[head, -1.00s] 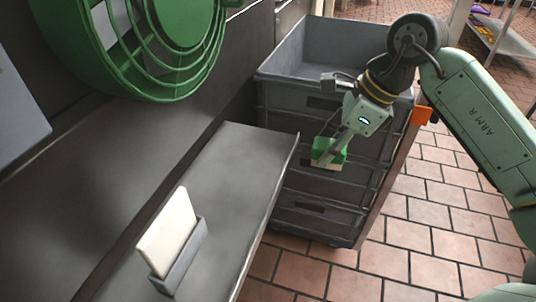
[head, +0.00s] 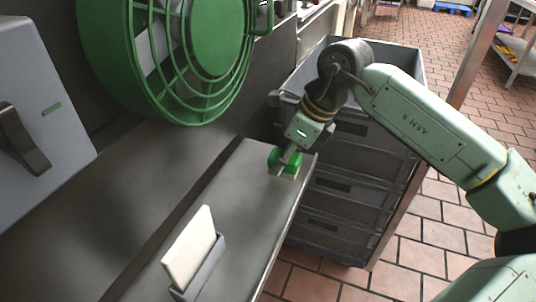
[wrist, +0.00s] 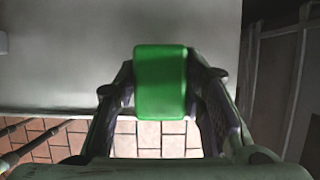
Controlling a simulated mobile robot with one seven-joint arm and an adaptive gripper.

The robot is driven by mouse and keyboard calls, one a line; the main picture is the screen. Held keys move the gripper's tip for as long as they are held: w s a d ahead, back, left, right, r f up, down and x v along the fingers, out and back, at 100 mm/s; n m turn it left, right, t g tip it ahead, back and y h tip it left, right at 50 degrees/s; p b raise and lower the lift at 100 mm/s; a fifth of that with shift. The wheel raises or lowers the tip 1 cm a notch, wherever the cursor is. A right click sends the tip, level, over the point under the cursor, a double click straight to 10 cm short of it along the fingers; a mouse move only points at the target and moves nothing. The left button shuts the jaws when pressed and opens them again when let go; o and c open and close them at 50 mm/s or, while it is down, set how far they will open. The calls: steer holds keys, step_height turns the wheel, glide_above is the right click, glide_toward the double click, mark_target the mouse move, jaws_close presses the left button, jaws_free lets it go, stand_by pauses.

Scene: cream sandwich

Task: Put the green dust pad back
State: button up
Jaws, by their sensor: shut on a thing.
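The green dust pad (head: 291,158) has a green top and a pale underside. My gripper (head: 284,160) is shut on it, with one finger on each side of the pad (wrist: 160,85) in the wrist view. In the head view the pad is over the far right end of the grey metal shelf (head: 240,190). I cannot tell whether it touches the shelf. A cream-white slab (head: 190,245) stands tilted in a grey holder (head: 208,266) at the near part of the shelf.
A large green round fan guard (head: 165,60) hangs above the shelf at the back. Stacked dark grey crates (head: 350,190) stand to the right of the shelf. A grey box with a dark handle (head: 45,110) is at far left. The shelf's middle is clear.

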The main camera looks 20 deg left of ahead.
mark_target(272, 152)
steer(key=shift+a, duration=0.4)
steer(key=a, duration=0.1)
steer(key=a+f+p, duration=0.1)
steer(key=a, duration=0.1)
steer(key=shift+f, duration=0.25)
steer(key=shift+f, duration=0.1)
steer(key=shift+f, duration=0.15)
steer(key=o, duration=1)
steer(key=shift+d+r, duration=0.15)
steer(key=shift+r, duration=0.3)
steer(key=d+b, duration=0.2)
steer(key=d, duration=1)
steer(key=shift+s+r, duration=0.2)
steer(key=shift+r, duration=0.15)
